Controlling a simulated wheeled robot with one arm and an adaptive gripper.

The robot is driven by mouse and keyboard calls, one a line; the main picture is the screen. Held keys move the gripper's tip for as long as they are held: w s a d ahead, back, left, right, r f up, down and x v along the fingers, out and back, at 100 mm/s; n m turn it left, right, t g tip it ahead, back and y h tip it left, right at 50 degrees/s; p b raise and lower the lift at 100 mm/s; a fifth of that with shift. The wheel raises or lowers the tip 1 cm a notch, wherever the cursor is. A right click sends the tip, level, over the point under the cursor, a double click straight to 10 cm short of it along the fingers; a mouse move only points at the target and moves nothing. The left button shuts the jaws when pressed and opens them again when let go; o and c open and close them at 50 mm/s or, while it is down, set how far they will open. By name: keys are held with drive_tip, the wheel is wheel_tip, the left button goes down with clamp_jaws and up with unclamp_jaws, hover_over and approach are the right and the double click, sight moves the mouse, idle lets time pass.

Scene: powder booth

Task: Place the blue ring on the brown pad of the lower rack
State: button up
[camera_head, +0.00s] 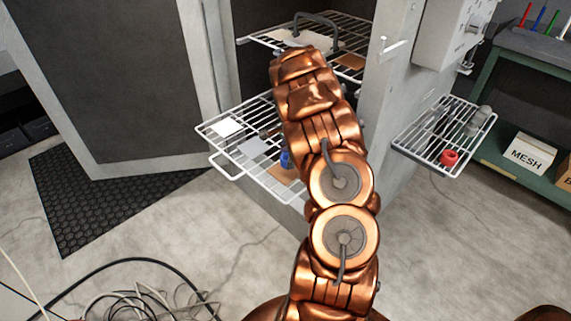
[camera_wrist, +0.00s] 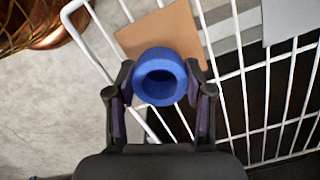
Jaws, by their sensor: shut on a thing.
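The blue ring (camera_wrist: 141,78) is held between the two fingers of my gripper (camera_wrist: 160,67), which is shut on it. In the wrist view the ring overlaps the near edge of the brown pad (camera_wrist: 166,27); I cannot tell whether it touches the pad or is above it. The pad lies on the white wire lower rack (camera_wrist: 240,75) near its corner. In the head view a bit of the ring (camera_head: 285,159) shows left of my arm, just behind the brown pad (camera_head: 283,176) on the lower rack (camera_head: 240,176). My arm hides the gripper there.
The upper rack (camera_head: 262,38) holds another brown pad (camera_head: 350,61). A side rack (camera_head: 420,150) at right holds a red ring (camera_head: 450,157). The booth wall (camera_head: 385,110) stands close right.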

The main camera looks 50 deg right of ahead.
sight(285, 171)
drive_tip(key=shift+w, duration=0.2)
drive_tip(key=shift+a+f, duration=0.1)
drive_tip(key=shift+f, duration=0.3)
drive_tip(key=shift+w+f+p, duration=0.1)
drive_tip(key=shift+f+p, duration=0.2)
drive_tip(key=shift+f, duration=1.1)
drive_tip(key=shift+f, duration=0.1)
drive_tip(key=o, duration=1.3)
drive_tip(key=r, duration=0.4)
drive_tip(key=d+r, duration=0.1)
drive_tip(key=r, duration=0.3)
drive_tip(key=r+b, duration=0.1)
drive_tip(key=r, duration=0.3)
drive_tip(key=shift+s+d+r, duration=0.1)
drive_tip(key=shift+s+d, duration=0.05)
drive_tip(key=shift+s, duration=0.2)
